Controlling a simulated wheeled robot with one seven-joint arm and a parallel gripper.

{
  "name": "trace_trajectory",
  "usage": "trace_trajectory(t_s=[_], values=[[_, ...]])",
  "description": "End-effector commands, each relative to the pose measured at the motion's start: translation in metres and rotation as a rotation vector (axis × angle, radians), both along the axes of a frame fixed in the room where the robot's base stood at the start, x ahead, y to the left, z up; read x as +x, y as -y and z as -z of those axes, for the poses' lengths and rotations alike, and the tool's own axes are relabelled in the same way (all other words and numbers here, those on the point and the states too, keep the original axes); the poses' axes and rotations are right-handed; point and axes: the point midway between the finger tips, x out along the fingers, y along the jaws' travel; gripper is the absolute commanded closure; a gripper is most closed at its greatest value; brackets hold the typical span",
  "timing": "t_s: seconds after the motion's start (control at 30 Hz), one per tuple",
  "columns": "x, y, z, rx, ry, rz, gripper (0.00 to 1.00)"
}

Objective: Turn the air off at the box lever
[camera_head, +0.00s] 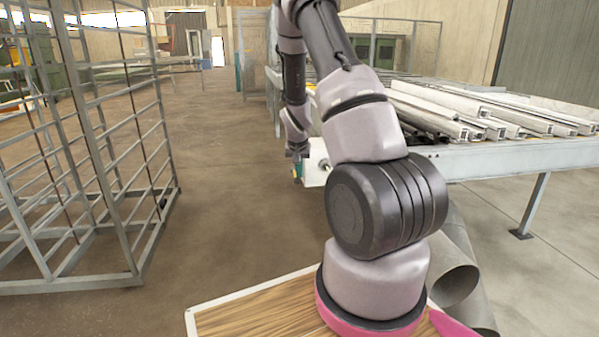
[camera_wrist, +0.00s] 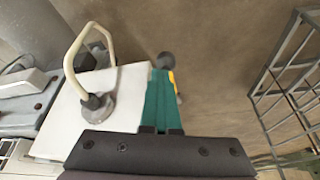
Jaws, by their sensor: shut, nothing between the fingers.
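The white box (camera_wrist: 118,107) is at the left of the wrist view. A round grey fitting and a cream looped hose (camera_wrist: 78,42) are on its top face. It also shows partly behind my arm in the head view (camera_head: 317,168). A lever with a dark ball end (camera_wrist: 166,60) and a yellow strip (camera_wrist: 173,80) shows at the box's right side. My gripper (camera_wrist: 160,74) has teal fingers, shut and empty. The fingers lie along the box's right edge, with their tips close to the lever. I cannot tell whether they touch it. The fingers hide part of the lever.
A bench (camera_head: 510,155) with several metal profiles (camera_head: 470,105) stands to the right of my arm. A tall grey wire rack (camera_head: 95,150) stands at the left. It also shows at the right of the wrist view (camera_wrist: 285,85). The floor between rack and bench is clear.

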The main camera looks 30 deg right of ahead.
Motion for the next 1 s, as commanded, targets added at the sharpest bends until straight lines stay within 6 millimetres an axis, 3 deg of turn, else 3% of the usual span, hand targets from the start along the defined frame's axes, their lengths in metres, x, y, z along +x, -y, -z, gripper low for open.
trace_trajectory(t_s=[0.03, 0.07, 0.3, 0.4, 0.63, 0.8, 1.0], values=[[-0.011, -0.004, 0.012, 0.009, -0.036, 0.002, 1.0], [-0.01, -0.003, 0.008, 0.009, -0.034, 0.002, 1.0], [0.008, 0.008, -0.038, 0.0, 0.002, -0.003, 1.0], [-0.021, -0.004, -0.039, 0.001, -0.002, -0.004, 1.0], [-0.063, -0.021, -0.046, -0.001, 0.003, -0.004, 1.0], [-0.079, -0.027, -0.049, -0.002, 0.005, -0.002, 1.0], [-0.083, -0.028, -0.05, -0.002, 0.006, -0.002, 1.0]])
